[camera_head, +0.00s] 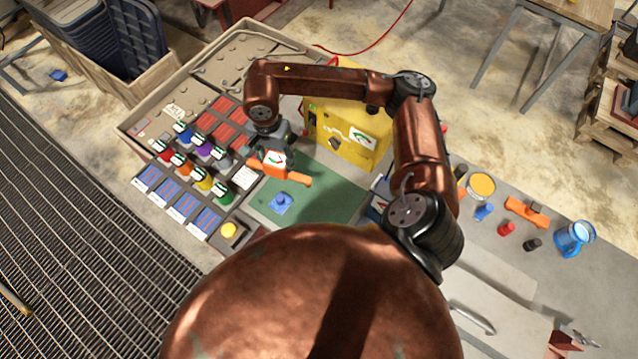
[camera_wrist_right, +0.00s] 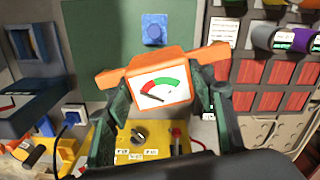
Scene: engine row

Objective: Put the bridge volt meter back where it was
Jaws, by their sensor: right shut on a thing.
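The orange meter (camera_head: 270,170), with a white dial face marked red and green, is held in my right gripper (camera_head: 275,148) above the left part of the green mat (camera_head: 325,190). In the right wrist view my right gripper (camera_wrist_right: 162,88) has its fingers on both sides of the meter (camera_wrist_right: 165,92), and the dial faces the camera. A blue block with a round knob (camera_head: 281,202) sits on the mat, apart from the meter. I cannot tell which spot the meter came from. My left gripper is not in view.
A yellow box (camera_head: 335,150) with a knob and a dial stands behind the mat. Several coloured knobs (camera_head: 202,165) and red panels (camera_head: 225,110) are at the left. A yellow button (camera_head: 229,230) is near the front. Small parts and a blue mug (camera_head: 572,240) stand at the right.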

